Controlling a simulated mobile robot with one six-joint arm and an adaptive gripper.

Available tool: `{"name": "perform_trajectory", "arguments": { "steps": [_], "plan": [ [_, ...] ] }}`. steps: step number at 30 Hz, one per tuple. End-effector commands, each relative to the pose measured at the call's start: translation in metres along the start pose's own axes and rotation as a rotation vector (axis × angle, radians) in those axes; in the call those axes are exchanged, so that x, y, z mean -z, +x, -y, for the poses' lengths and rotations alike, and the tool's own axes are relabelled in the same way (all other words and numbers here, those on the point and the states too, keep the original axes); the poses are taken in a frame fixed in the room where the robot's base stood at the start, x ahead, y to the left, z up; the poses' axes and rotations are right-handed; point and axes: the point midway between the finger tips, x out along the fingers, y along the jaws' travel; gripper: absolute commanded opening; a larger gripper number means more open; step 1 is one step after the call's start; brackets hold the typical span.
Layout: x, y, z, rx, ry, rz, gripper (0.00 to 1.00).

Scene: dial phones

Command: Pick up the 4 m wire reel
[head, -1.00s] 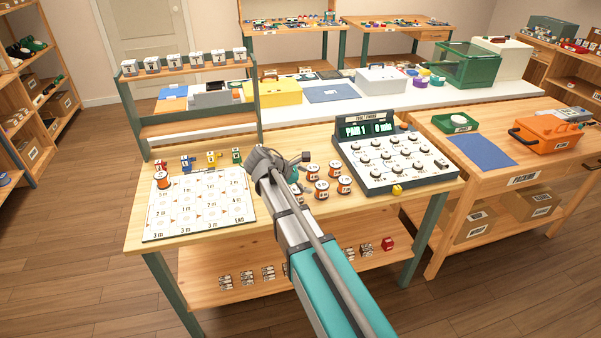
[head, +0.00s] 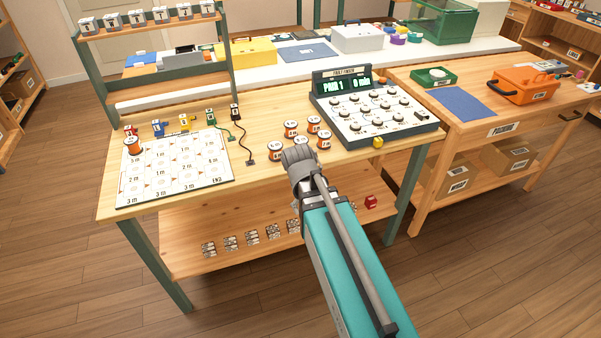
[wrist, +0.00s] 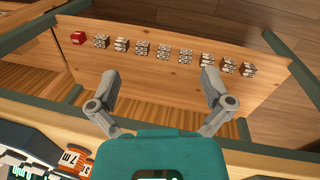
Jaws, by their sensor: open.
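Several orange-and-white wire reels stand on the workbench right of its middle, among them a back reel (head: 291,128), a right reel (head: 324,140) and a front-left reel (head: 277,151). Their labels are too small to read in the head view, so I cannot tell which is 4 m. One reel in the wrist view (wrist: 77,160) seems to read 7 m. Another reel (head: 132,146) stands on the printed mat (head: 178,170). My gripper (wrist: 160,76) is open and empty, pointing down past the bench's front edge.
The lower shelf (wrist: 150,75) bears several small patterned blocks and a red block (wrist: 78,38). Leads with small plugs lie left of the reels.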

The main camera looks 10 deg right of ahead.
Motion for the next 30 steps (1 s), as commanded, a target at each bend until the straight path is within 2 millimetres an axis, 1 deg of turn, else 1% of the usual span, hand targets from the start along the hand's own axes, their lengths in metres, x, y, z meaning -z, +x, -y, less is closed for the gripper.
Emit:
{"name": "perform_trajectory", "arguments": {
  "steps": [1,6,11,18,20,21,25,30],
  "plan": [
    [-0.013,0.008,0.005,0.041,0.065,-0.006,1.00],
    [-0.027,0.014,0.016,0.136,0.219,-0.014,1.00],
    [-0.031,0.015,0.018,0.168,0.271,-0.015,1.00],
    [-0.030,0.015,0.018,0.169,0.272,-0.014,1.00],
    [-0.030,0.015,0.018,0.168,0.272,-0.014,0.89],
    [-0.030,0.015,0.018,0.168,0.272,-0.014,0.81],
    [-0.030,0.015,0.018,0.168,0.271,-0.015,0.57],
    [-0.030,0.015,0.018,0.168,0.270,-0.015,0.57]
  ]
}}
